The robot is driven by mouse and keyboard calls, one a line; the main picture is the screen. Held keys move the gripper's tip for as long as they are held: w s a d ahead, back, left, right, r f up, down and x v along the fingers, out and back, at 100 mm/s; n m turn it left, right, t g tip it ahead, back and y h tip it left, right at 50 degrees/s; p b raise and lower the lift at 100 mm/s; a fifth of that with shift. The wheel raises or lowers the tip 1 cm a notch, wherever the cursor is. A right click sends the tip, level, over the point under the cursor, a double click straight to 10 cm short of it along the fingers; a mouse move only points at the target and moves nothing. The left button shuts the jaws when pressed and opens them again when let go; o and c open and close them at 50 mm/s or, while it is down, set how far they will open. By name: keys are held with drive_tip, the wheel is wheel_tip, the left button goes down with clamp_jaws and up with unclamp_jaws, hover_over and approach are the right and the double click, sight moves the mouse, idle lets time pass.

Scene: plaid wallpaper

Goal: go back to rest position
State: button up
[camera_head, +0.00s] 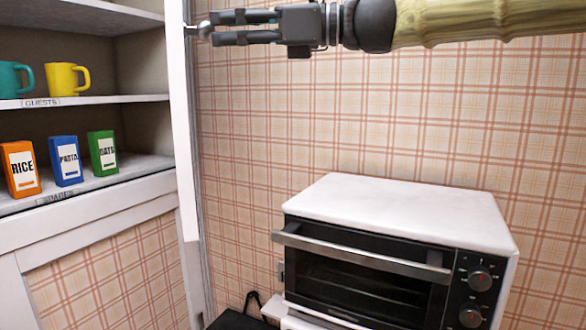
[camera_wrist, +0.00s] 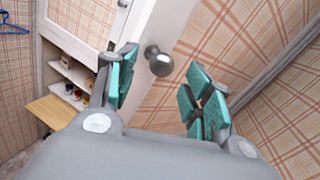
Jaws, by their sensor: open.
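My gripper (camera_head: 246,28) reaches in from the right at the top of the head view, level and pointing left. Its fingertips are beside a round metal knob (camera_head: 204,30) on the edge of a white cabinet door (camera_head: 185,120). In the wrist view, my gripper (camera_wrist: 162,92) has its teal-padded fingers spread apart with nothing held between them. The knob (camera_wrist: 158,61) shows beyond and between the fingers there. I cannot tell whether a finger touches it.
Shelves at left hold a teal mug (camera_head: 12,79), a yellow mug (camera_head: 66,79), and rice (camera_head: 21,168), pasta (camera_head: 66,160) and oats (camera_head: 103,151) boxes. A white toaster oven (camera_head: 400,205) stands below my arm. The plaid wall is behind; the space above the oven is clear.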

sight(214, 31)
drive_tip(key=shift+w+a, duration=0.15)
drive_tip(key=shift+a, duration=0.8)
drive_tip(key=shift+w+a, duration=0.1)
drive_tip(key=shift+a, duration=0.8)
drive_tip(key=shift+d+f, duration=0.1)
